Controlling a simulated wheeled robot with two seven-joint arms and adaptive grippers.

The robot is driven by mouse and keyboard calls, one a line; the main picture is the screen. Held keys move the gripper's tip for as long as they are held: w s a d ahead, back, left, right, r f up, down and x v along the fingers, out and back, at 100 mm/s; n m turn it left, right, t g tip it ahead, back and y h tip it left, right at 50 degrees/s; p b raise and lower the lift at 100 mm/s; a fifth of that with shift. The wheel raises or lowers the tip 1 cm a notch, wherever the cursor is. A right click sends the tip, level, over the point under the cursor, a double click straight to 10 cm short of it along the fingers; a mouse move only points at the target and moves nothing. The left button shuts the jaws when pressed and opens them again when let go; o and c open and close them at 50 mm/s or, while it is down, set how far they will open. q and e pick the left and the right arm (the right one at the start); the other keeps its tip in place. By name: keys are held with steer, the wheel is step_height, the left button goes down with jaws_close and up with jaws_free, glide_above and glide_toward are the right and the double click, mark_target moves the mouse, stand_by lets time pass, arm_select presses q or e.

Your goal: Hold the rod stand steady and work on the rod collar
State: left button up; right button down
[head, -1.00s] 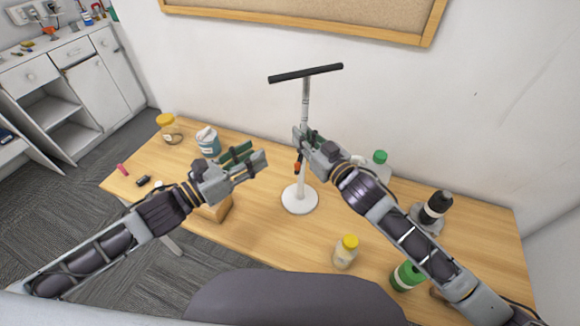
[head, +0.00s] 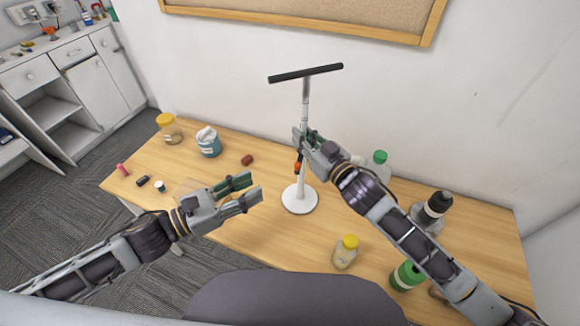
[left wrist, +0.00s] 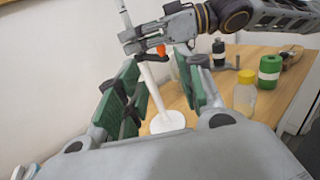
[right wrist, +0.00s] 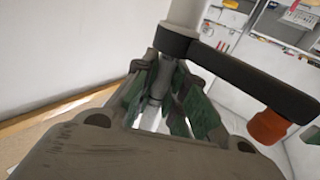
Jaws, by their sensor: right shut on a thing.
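The rod stand has a round white base (head: 299,199), an upright pale rod (head: 305,108) and a black bar (head: 306,73) across its top. The dark rod collar with its orange knob (head: 297,168) sits on the rod just below my right gripper (head: 303,138). My right gripper is shut on the rod; its wrist view shows the collar arm (right wrist: 230,70) and orange knob (right wrist: 267,126) close beside the fingers. My left gripper (head: 254,187) is open and empty, left of the rod. In the left wrist view the white lower rod (left wrist: 154,92) shows between its spread fingers, farther off.
A yellow-lidded jar (head: 169,129), a blue jar (head: 208,142) and a red-brown piece (head: 247,160) lie at the back left. Another yellow-lidded jar (head: 345,251), a green container (head: 407,275) and a black-topped bottle (head: 437,206) stand at right. The wall is close behind.

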mark_target(295, 166)
arm_select(q)
steer(key=shift+w+d, duration=0.35)
steer(key=shift+d, duration=0.1)
stand_by(0.5)
steer(key=shift+x, duration=5.45)
jaws_close()
